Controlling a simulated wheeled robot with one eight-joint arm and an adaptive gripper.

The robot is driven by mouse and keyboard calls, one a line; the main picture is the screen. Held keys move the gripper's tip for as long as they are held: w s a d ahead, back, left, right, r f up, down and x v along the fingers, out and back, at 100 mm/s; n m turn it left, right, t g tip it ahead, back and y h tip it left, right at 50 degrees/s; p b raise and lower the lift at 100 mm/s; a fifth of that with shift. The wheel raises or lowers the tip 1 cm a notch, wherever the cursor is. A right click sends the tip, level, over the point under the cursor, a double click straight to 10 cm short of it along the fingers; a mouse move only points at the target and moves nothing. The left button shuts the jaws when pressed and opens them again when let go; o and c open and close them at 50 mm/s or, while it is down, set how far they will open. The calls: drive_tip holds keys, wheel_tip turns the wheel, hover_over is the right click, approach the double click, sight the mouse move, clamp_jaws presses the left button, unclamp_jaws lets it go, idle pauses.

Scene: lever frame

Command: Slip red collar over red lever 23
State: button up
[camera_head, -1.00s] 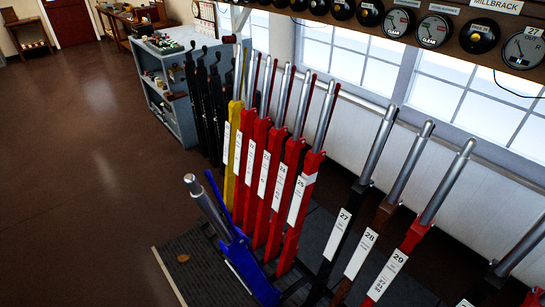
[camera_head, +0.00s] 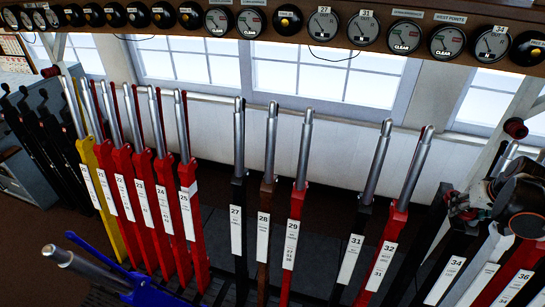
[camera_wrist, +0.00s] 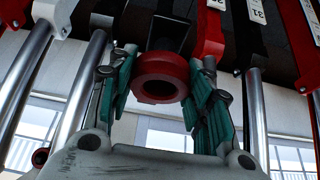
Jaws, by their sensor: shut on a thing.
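The red collar (camera_wrist: 162,80) is a thick ring between the two teal-padded fingers of my gripper (camera_wrist: 163,92) in the wrist view. The gripper is shut on it, and the collar's opening shows towards the camera. Red lever 23 (camera_head: 140,168) stands left of the middle in the head view, with a white label and a bare steel handle pointing up. My arm's end is at the right edge of the head view, far from lever 23. The collar cannot be made out clearly there.
Red levers 22 (camera_head: 121,165) and 24 (camera_head: 163,178) flank lever 23 closely. A blue lever (camera_head: 150,293) leans forward at lower left. Levers 27 (camera_head: 238,190) to 32 stand between my gripper and the red group. An instrument shelf (camera_head: 300,8) runs above.

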drive_tip(key=shift+r+p, duration=1.45)
drive_tip(key=shift+r, duration=0.95)
